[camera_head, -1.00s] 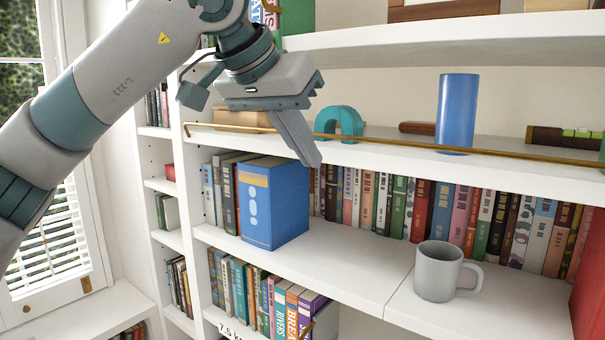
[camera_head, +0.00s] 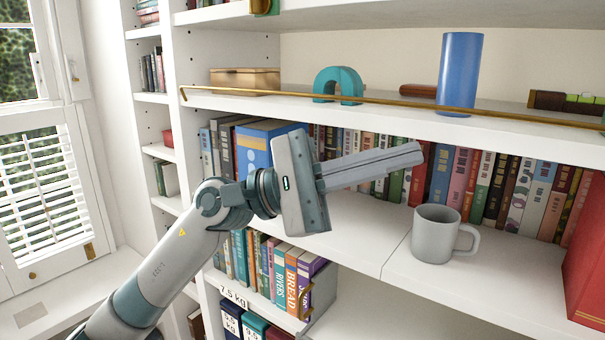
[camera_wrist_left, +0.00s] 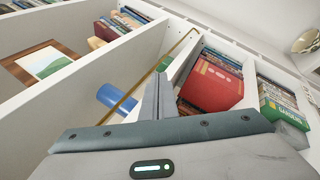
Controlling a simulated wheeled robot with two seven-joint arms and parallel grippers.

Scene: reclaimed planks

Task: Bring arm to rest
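My left arm comes in from the bottom left of the head view, with the forearm rising to the wrist. My left gripper (camera_head: 416,154) is in front of the shelf with the row of books, its fingers pointing right and slightly up. The two fingers lie together with nothing seen between them. In the left wrist view the closed fingers (camera_wrist_left: 160,80) stand in the middle. The palm hides part of a blue box (camera_head: 255,135). My right gripper is in neither view.
A grey mug (camera_head: 435,233) stands on the middle shelf right of the gripper. A blue cylinder (camera_head: 459,70) and a teal arch (camera_head: 338,84) stand on the shelf above, behind a brass rail (camera_head: 400,105). A red box (camera_head: 588,255) is at far right.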

